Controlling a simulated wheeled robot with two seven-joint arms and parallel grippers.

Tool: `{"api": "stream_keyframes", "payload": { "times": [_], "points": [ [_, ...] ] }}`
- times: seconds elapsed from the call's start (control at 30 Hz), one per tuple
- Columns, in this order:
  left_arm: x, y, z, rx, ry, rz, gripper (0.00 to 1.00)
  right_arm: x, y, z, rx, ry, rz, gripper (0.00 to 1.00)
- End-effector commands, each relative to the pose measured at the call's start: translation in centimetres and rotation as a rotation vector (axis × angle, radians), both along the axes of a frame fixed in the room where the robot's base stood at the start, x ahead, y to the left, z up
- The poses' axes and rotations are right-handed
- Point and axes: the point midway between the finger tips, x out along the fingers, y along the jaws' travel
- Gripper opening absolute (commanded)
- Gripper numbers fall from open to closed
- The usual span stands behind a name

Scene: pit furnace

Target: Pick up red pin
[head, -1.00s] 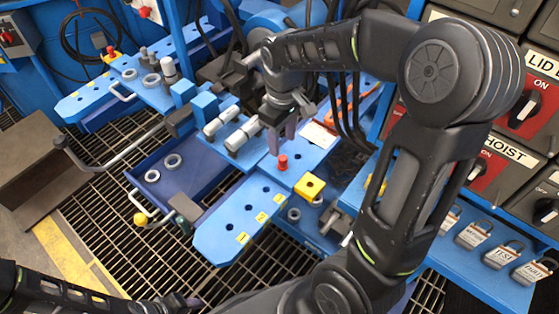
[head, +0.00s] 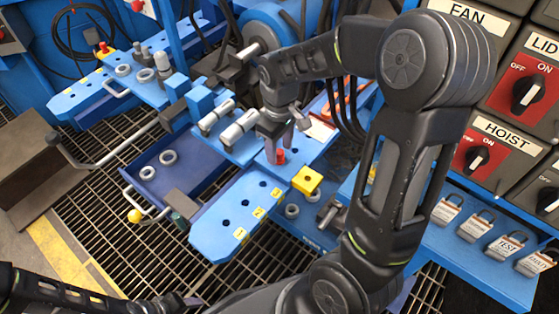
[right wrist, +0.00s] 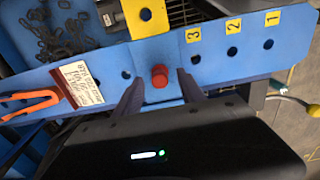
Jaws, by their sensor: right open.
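The red pin (head: 280,156) stands upright in the blue plate (head: 232,222), above the row of numbered holes. In the right wrist view the red pin (right wrist: 159,75) shows between the two finger tips. My right gripper (head: 275,157) is open, with a finger on each side of the pin; in the right wrist view the fingers (right wrist: 158,82) stand apart from it. I cannot tell how far above the plate the fingertips are. Part of my left arm shows at the bottom left of the head view; its gripper (head: 190,301) is small and unclear there.
A yellow block (head: 306,181) with a hole sits close to the pin. A paper tag (right wrist: 80,84) and an orange clip (right wrist: 28,104) lie on the other side. Red switches (head: 527,90) and padlocks (head: 505,246) are at the right.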

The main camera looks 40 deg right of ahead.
Motion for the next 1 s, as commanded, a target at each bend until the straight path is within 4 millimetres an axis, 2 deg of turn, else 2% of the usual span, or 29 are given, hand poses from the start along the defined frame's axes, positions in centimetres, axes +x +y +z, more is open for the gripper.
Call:
{"api": "stream_keyframes", "payload": {
  "times": [0.03, 0.13, 0.73, 1.0],
  "points": [
    [-0.01, 0.0, -0.42, 0.0, 0.0, 0.0, 0.46, -0.03, 0.0, -0.95, -0.001, 0.002, 0.0, 0.47],
    [0.0, 0.0, -0.55, 0.0, 0.0, 0.001, 0.46, 0.0, -0.03, -1.65, 0.0, 0.0, -0.001, 0.47],
    [-0.01, 0.0, -0.47, 0.0, 0.0, 0.0, 0.46, 0.03, -0.02, -1.65, 0.0, -0.001, -0.001, 0.47],
    [-0.01, 0.0, -0.47, 0.0, 0.0, 0.0, 0.46, 0.03, -0.02, -1.65, 0.0, -0.001, -0.001, 0.26]
  ]
}}
